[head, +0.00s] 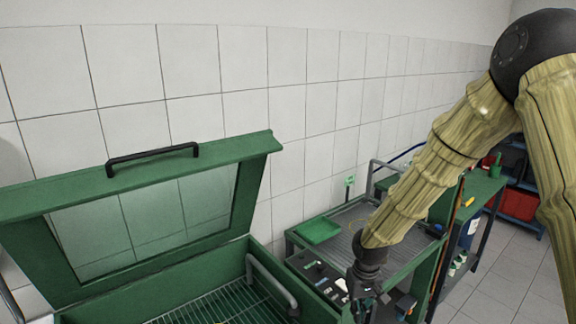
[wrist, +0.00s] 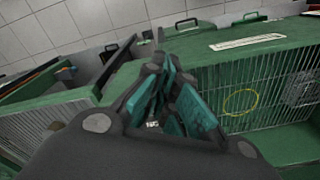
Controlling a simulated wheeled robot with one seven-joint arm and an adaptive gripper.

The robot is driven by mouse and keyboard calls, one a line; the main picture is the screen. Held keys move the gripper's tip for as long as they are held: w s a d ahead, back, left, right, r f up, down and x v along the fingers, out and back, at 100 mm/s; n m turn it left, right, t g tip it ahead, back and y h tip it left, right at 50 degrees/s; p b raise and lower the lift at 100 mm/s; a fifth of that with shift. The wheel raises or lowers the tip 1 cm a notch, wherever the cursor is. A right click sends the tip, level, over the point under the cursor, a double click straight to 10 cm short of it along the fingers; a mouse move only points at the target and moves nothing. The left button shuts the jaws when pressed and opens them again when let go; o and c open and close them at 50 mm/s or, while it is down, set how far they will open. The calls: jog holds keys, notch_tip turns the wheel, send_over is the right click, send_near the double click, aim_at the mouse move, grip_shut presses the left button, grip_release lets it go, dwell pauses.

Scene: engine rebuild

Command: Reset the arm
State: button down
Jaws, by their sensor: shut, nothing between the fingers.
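My arm (head: 440,170) reaches down from the upper right in the head view, with a yellowish ribbed covering and dark joints. My gripper (head: 366,300) hangs at its lower end, pointing down, partly cut off by the bottom edge. It is beside the right side of the open green cabinet (head: 260,262) and in front of the green bench. In the wrist view my gripper (wrist: 170,85) shows dark links and teal finger pads. It is shut with nothing held. What lies directly below the fingertips is hard to make out.
The cabinet's windowed lid (head: 150,215) stands raised, with a wire rack (head: 215,305) inside. A green tray (head: 318,231) sits on the bench behind the gripper. A red bin (head: 518,204) is on a shelf at right. Tiled floor (head: 500,280) is clear at lower right.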

jog(key=s+a+f+m+y+b, duration=0.1)
jog(key=s+f+b, duration=0.1)
jog(key=s+f, duration=0.75)
jog(key=s+a+f+y+b, duration=0.1)
jog(key=s+f+b, duration=0.35)
jog(key=f, duration=0.85)
jog(key=s+d+f, duration=0.2)
jog(key=s+f, duration=0.2)
jog(key=s, duration=0.3)
jog(key=s+d+f+h+b, duration=0.1)
jog(key=s+d+f, duration=0.1)
jog(key=s, duration=0.5)
jog(key=s+d+f+m+h+b, duration=0.1)
jog(key=s+d+f, duration=0.1)
jog(key=s+f, duration=0.3)
jog(key=shift+s+f, duration=0.3)
jog(key=shift+s, duration=0.65)
